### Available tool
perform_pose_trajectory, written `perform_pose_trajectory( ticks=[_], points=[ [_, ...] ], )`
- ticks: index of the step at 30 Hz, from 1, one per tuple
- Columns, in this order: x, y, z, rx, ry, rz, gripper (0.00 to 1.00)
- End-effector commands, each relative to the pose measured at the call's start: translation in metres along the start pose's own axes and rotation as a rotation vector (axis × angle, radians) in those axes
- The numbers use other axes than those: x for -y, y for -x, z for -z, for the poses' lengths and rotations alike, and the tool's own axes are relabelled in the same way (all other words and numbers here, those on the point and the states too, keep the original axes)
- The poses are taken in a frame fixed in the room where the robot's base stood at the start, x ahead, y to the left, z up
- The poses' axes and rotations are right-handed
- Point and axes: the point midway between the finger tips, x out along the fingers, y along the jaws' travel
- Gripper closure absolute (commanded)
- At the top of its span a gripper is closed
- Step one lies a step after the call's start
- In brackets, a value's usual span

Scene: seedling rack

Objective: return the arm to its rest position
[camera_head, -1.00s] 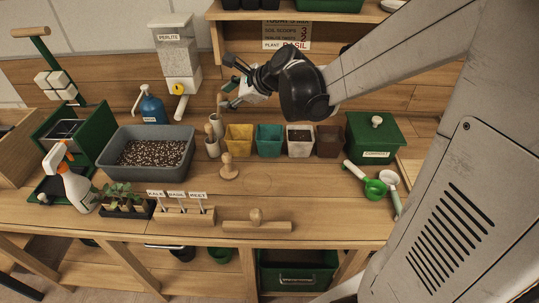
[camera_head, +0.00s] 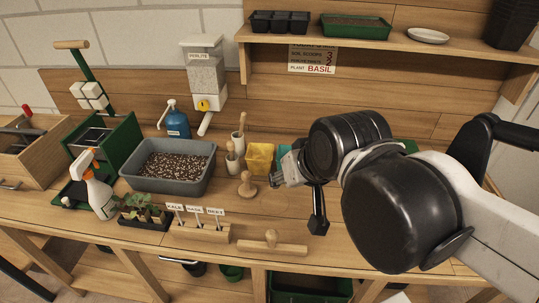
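My arm reaches in from the right edge, its large black joints covering the right half of the bench. My gripper (camera_head: 292,172) is at the arm's left end, in front of the pots. A grey, metallic part of it overlaps the teal pot (camera_head: 283,152), and a black part hangs below toward the bench top. I see nothing clearly held, but the fingers are foreshortened and partly hidden by the wrist, so their opening is unclear.
A yellow pot (camera_head: 260,158) and a wooden stamp (camera_head: 247,186) stand left of the gripper. A grey soil tub (camera_head: 207,183), seed labels (camera_head: 203,232) and a spray bottle (camera_head: 98,196) are further left. A shelf (camera_head: 290,39) overhangs above. My arm hides the bench's right side.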

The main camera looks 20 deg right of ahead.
Motion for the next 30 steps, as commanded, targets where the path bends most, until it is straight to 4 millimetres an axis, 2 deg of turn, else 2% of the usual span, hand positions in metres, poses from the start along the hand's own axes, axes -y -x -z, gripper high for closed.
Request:
perform_pose_trajectory(
  ticks=[6, 14, 21, 30],
  points=[
    [-0.005, 0.005, -0.012, 0.002, 0.113, -0.028, 0.73],
    [-0.005, 0.005, -0.012, 0.002, 0.115, -0.028, 0.73],
    [-0.007, -0.011, -0.023, 0.002, 0.113, -0.028, 0.73],
    [-0.007, -0.011, -0.024, 0.002, 0.113, -0.028, 0.73]
  ],
)
